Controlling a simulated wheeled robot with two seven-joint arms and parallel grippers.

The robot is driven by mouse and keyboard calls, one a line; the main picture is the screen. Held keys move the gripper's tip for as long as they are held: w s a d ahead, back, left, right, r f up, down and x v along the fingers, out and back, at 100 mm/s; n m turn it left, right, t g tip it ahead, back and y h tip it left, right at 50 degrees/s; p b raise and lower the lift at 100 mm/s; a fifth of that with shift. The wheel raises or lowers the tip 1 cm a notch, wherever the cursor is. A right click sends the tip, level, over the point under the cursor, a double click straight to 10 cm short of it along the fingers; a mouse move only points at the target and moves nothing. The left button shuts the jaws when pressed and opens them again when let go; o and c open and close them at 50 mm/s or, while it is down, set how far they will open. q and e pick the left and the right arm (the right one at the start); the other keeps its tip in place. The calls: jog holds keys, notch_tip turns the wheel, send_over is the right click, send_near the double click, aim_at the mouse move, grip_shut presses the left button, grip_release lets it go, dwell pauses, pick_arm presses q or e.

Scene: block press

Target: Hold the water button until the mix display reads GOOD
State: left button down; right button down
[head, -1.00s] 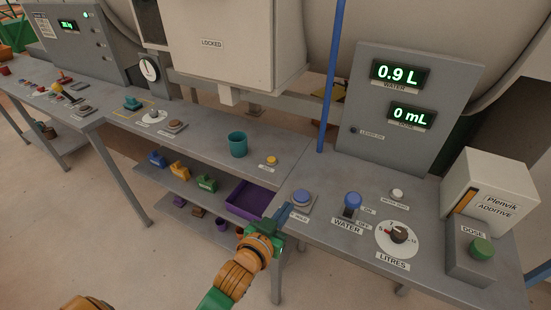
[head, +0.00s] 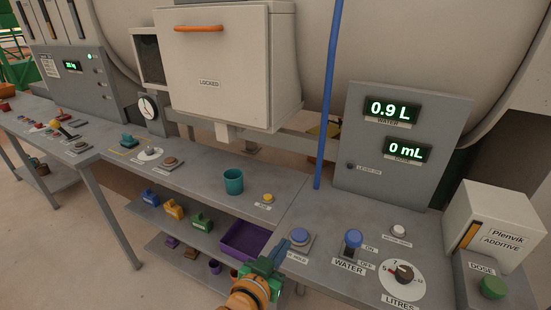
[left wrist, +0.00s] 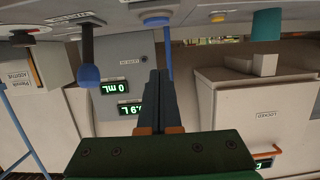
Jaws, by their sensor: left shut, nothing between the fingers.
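A blue push button (head: 299,235) sits on a grey base on the bench, with a partly hidden label ending in HOLD. My left gripper (head: 284,245) is shut and empty, just left of and in front of this button. In the left wrist view, which is upside down, the shut fingers (left wrist: 160,75) appear apart from the blue button (left wrist: 157,20). The water display (head: 390,109) reads 0.9 L and the dose display (head: 408,149) reads 0 mL. No display reading GOOD shows. My right gripper is not in view.
Right of the button stand a blue-knobbed WATER lever (head: 353,239), a small white button (head: 398,230), a LITRES dial (head: 404,273) and a green DOSE button (head: 492,287). A blue pole (head: 328,110) rises behind. A teal cup (head: 233,181) and yellow button (head: 268,198) are to the left.

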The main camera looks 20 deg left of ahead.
pick_arm(q)
jog(key=b, duration=0.1)
send_over(296, 243)
jog(key=shift+s+d+f, duration=0.1)
jog(key=shift+s+f, duration=0.1)
jog(key=shift+f, duration=0.3)
jog(key=shift+s+f, duration=0.15)
jog(key=shift+f, duration=0.3)
jog(key=f, duration=0.1)
jog(key=w+f, duration=0.1)
jog(key=f, duration=0.1)
jog(key=shift+f, duration=0.2)
jog(key=shift+s+f, duration=0.15)
jog(key=shift+f, duration=0.25)
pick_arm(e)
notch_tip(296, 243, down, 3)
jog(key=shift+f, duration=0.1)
